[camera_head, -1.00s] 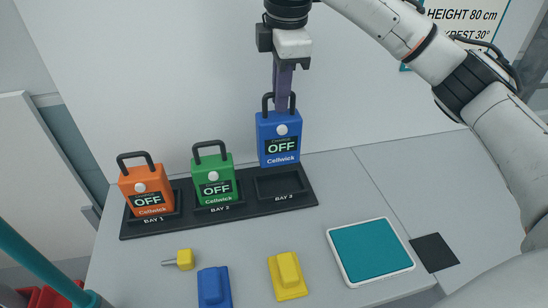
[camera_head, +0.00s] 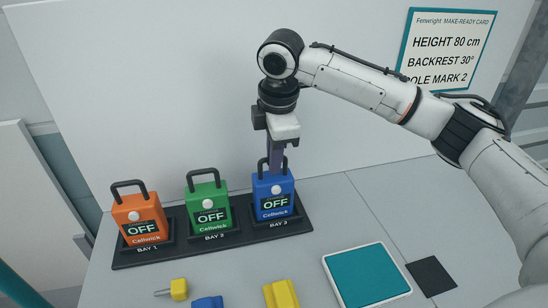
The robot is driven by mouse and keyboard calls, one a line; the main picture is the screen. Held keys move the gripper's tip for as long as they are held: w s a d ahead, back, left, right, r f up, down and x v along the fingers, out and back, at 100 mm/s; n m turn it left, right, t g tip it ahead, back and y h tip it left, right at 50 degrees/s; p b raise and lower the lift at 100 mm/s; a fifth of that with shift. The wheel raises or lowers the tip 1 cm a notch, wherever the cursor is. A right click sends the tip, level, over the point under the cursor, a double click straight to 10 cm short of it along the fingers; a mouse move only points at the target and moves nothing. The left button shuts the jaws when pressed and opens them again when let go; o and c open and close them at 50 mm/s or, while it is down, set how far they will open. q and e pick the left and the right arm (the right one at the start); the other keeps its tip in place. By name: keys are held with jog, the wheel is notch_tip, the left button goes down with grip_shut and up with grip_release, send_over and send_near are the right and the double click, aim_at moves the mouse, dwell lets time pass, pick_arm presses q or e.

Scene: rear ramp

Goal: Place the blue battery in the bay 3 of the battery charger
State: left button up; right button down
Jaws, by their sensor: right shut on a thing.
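The blue battery (camera_head: 273,194) stands upright at bay 3 of the black battery charger (camera_head: 192,245), its base down at the bay's recess. Whether it is fully seated cannot be told. My right gripper (camera_head: 275,165) is above it, shut on its black handle. The orange battery (camera_head: 139,218) stands in bay 1 and the green battery (camera_head: 209,205) in bay 2. All three battery screens read OFF. My left gripper is not in view.
A teal-topped pad (camera_head: 366,275) and a black square (camera_head: 431,275) lie at the right of the table. Yellow blocks (camera_head: 281,294), a blue block (camera_head: 207,303) and a small yellow plug (camera_head: 178,289) lie in front of the charger. A make-ready card (camera_head: 448,48) hangs behind.

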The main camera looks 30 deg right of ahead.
jog(key=c, duration=1.8)
grip_release()
jog(key=shift+c, duration=0.2)
notch_tip(320, 180, up, 12)
jog(key=s, duration=0.2)
jog(key=shift+s+a, duration=0.2)
jog(key=shift+a, duration=0.1)
